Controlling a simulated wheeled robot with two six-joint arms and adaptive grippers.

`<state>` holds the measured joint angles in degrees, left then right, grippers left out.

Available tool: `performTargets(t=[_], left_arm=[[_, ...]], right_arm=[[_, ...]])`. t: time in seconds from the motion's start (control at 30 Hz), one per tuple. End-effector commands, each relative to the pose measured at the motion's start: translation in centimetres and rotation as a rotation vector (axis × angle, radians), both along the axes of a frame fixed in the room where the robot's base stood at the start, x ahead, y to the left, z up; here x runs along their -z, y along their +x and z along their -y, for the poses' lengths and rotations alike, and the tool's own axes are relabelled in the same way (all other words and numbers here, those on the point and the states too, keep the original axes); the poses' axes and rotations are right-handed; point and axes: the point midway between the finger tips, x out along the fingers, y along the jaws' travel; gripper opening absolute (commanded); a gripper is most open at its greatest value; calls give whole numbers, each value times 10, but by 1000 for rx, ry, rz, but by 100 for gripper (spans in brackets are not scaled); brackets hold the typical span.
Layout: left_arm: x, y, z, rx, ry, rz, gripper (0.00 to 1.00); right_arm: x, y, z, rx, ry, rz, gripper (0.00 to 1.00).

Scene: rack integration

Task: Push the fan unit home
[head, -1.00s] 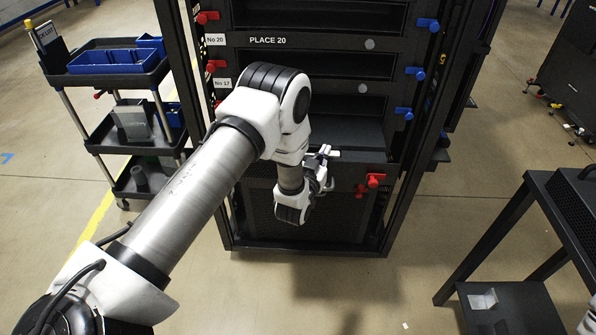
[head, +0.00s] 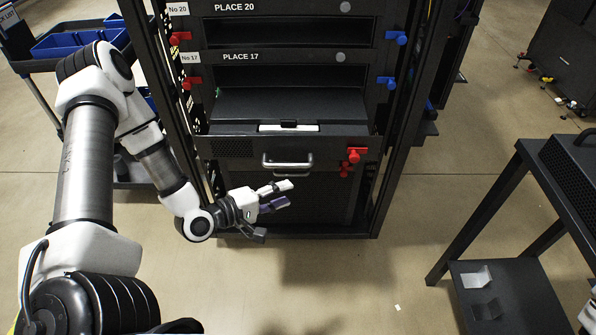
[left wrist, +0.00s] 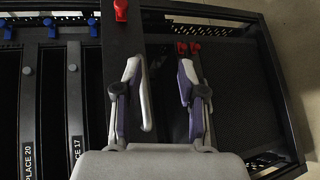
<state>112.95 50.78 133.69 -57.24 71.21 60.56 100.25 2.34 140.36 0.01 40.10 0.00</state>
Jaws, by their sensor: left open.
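The fan unit (head: 232,148) is a dark box in the lower part of the rack, with a perforated patch and a silver handle (head: 288,162) on its front. Its top shows behind the front panel, with a white label (head: 288,128). A red latch (head: 354,155) sits at its right end. My left gripper (head: 274,207) is open and empty in front of the rack, just below the handle in the head view. In the left wrist view its two fingers (left wrist: 160,70) are spread, with the silver handle (left wrist: 146,100) close to the left finger. Contact cannot be told.
The rack (head: 378,180) has open slots marked PLACE 20 and PLACE 17 above, with red latches (head: 192,83) left and blue latches (head: 386,82) right. A cart with blue bins (head: 75,40) stands at left. A dark table (head: 530,165) stands at right.

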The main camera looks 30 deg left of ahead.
Motion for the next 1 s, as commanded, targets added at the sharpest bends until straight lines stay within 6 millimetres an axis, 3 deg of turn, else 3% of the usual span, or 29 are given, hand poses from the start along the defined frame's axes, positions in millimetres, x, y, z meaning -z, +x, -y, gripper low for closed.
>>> performTargets(t=[0.03, 0.1, 0.2, 0.37, 0.7, 1.0], left_arm=[[1, 2, -20, -62, -32, 45, 40], [-3, 4, -41, -132, -64, 79, 40], [-8, 5, -54, -181, -89, 103, 40], [-8, 18, -50, -176, -86, 108, 40], [-2, 70, -37, -174, -82, 108, 40], [-2, 81, -35, -178, -88, 107, 40]], right_arm=[[13, 0, 0, -1, 0, 0, 52], [17, 0, 0, -2, 0, 0, 52], [21, 0, 0, -2, 0, 1, 52], [26, 0, 0, -1, 0, 0, 52], [40, 0, 0, -1, 0, 0, 52], [40, 0, 0, -1, 0, 0, 52]])
